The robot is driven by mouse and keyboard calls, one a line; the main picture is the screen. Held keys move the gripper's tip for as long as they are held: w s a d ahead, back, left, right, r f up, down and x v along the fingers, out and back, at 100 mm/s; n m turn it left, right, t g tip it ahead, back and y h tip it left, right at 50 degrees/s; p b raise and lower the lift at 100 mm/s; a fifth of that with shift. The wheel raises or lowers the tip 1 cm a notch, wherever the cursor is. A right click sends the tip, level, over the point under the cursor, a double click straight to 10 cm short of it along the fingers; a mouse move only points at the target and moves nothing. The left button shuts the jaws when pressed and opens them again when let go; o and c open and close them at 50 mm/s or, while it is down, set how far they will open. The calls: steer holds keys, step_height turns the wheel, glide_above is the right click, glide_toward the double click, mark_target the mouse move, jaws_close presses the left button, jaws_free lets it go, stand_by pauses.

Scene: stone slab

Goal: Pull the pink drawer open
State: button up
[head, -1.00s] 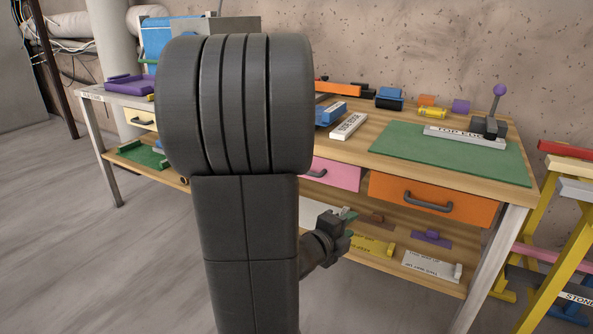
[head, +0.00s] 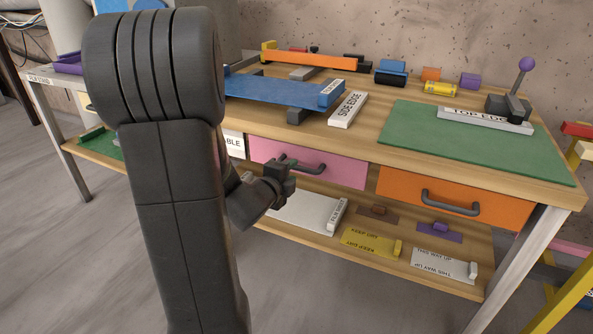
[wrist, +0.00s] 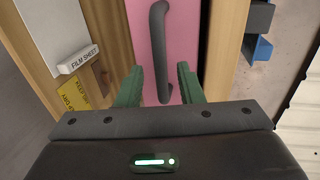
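The pink drawer (head: 332,169) sits shut under the bench top, left of the orange drawer. Its dark grey bar handle (head: 305,163) runs across its front. In the wrist view the pink front (wrist: 185,50) shows with the handle (wrist: 159,50) running up and down the picture. My gripper (head: 287,176) is in front of the drawer near the handle. Its green fingers (wrist: 160,85) are apart, with the lower end of the handle appearing between them in the wrist view. I cannot tell whether they touch it.
The orange drawer (head: 450,198) is to the right and looks shut. The bench top (head: 365,128) holds a green mat, a blue piece and a white "SIDE EDGE" block. The lower shelf (head: 395,265) below my gripper carries several labelled pieces. Open floor lies in front.

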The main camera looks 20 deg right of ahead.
mark_target(295, 168)
steer(key=shift+x, duration=2.25)
steer(key=shift+c, duration=0.2)
jaws_close()
